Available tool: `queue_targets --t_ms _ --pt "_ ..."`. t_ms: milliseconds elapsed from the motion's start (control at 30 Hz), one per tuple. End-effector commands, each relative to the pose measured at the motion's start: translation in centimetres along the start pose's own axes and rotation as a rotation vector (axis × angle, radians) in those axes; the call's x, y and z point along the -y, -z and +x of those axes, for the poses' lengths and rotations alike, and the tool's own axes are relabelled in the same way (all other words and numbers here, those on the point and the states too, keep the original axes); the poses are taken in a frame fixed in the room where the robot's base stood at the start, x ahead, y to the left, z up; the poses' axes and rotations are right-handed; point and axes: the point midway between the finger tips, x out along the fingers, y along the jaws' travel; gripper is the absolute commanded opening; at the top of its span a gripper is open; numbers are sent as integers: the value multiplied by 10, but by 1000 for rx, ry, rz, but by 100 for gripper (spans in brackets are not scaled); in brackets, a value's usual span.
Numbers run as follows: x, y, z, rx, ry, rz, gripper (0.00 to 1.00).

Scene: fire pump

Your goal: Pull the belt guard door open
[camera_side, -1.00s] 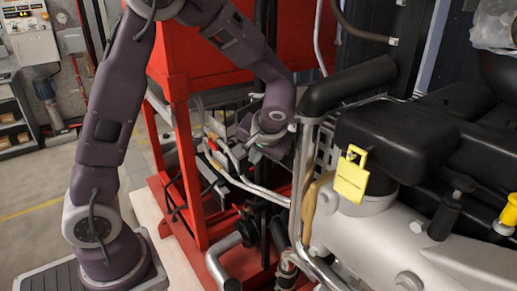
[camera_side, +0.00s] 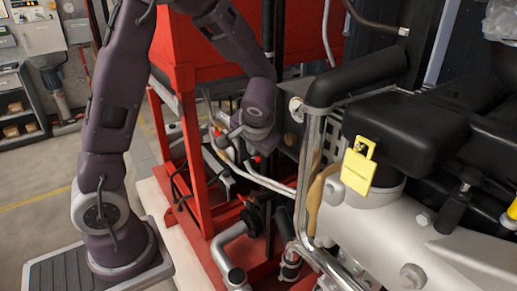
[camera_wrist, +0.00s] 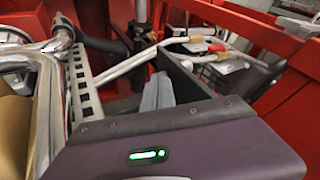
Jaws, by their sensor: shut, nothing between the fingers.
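My gripper (camera_wrist: 158,94) shows in the wrist view as grey fingers close together past the purple wrist housing; they appear empty. In the side view my wrist hides the fingertips, among the pipes and red frame. A perforated metal panel (camera_wrist: 82,86), apparently part of the belt guard, stands upright to the left of the fingers, with a gap between. A dark flat panel (camera_wrist: 190,88) stands just right of the fingers. I cannot tell whether it is the guard door, nor whether the fingers touch it.
Red frame posts (camera_side: 192,165) stand close to my forearm. A shiny bent pipe (camera_side: 310,170) and the engine with a yellow tag (camera_side: 358,168) lie to the right. Pale hoses (camera_wrist: 128,66) and red-capped battery terminals (camera_wrist: 215,48) are beyond the fingers. Space here is tight.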

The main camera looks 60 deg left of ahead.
Motion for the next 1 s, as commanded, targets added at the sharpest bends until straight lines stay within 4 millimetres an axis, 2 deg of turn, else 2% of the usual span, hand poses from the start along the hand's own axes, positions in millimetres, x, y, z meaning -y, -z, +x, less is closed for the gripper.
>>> queue_targets --t_ms 400,1000 --pt "27 -5 12 -115 -115 219 0" --pt "37 -4 17 -118 -118 223 0"
